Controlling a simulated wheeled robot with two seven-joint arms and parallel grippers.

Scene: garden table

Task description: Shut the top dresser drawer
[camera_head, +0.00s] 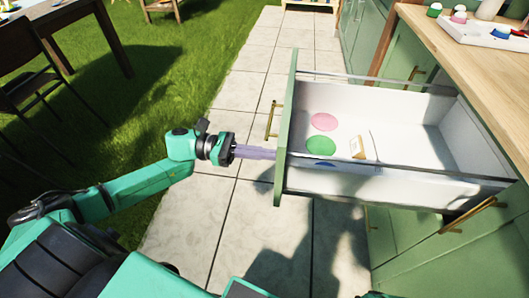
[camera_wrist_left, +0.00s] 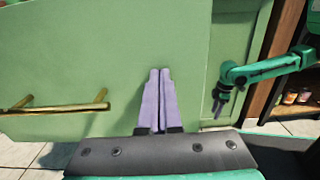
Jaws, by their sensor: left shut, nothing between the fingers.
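The top dresser drawer (camera_head: 287,130) is pulled far out, its green front facing left in the head view. Its brass handle (camera_head: 272,118) is on that front and also shows at the left of the left wrist view (camera_wrist_left: 58,107). My left gripper (camera_head: 270,153) is shut and empty, its pale purple fingers pointing at the drawer front beside the handle. The fingertips (camera_wrist_left: 157,72) are at or very near the panel; I cannot tell if they touch. My right gripper (camera_wrist_left: 221,103) hangs at the right of the wrist view, too small to read.
The drawer holds a pink disc (camera_head: 324,121), a green disc (camera_head: 320,145) and a small wooden piece (camera_head: 357,147). The wooden dresser top (camera_head: 470,70) carries a tray (camera_head: 480,32). A lower drawer handle (camera_head: 467,216) is below. Paving (camera_head: 240,85) lies clear on the left.

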